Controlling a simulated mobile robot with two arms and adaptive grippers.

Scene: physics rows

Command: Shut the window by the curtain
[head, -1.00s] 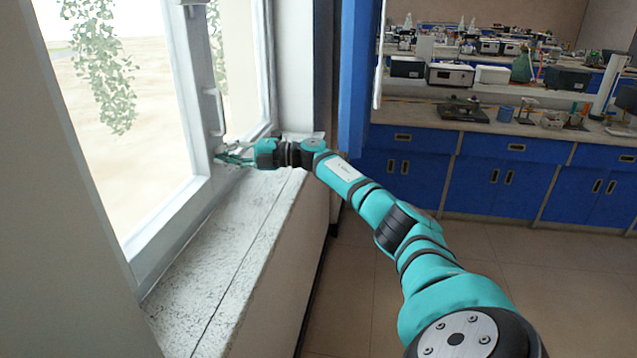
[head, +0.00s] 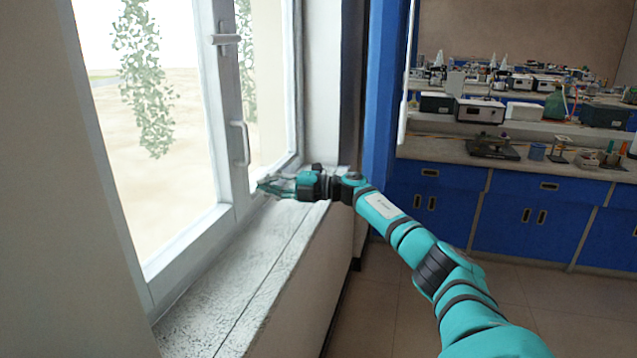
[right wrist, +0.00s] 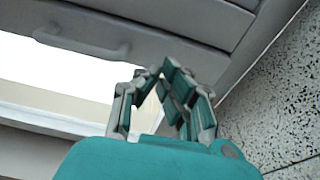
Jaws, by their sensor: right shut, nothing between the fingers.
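The window (head: 207,110) has a pale grey frame and stands at the left in the head view, with two glazed parts side by side. A pull handle (head: 239,143) sits on its middle upright, below a lever (head: 226,39). I cannot tell how far the window is open. My right gripper (head: 263,185) is shut and empty, just right of and below the pull handle, apart from it. In the right wrist view the gripper's fingertips (right wrist: 155,72) are near the frame, and the handle (right wrist: 82,40) is at upper left. A blue curtain or panel (head: 385,100) hangs right of the window. My left gripper is out of view.
A speckled stone sill (head: 225,300) runs below the window, close under my right gripper. Blue lab cabinets (head: 530,215) with a bench of equipment (head: 480,110) stand at the back right. Open tiled floor (head: 390,310) lies between the sill wall and the cabinets.

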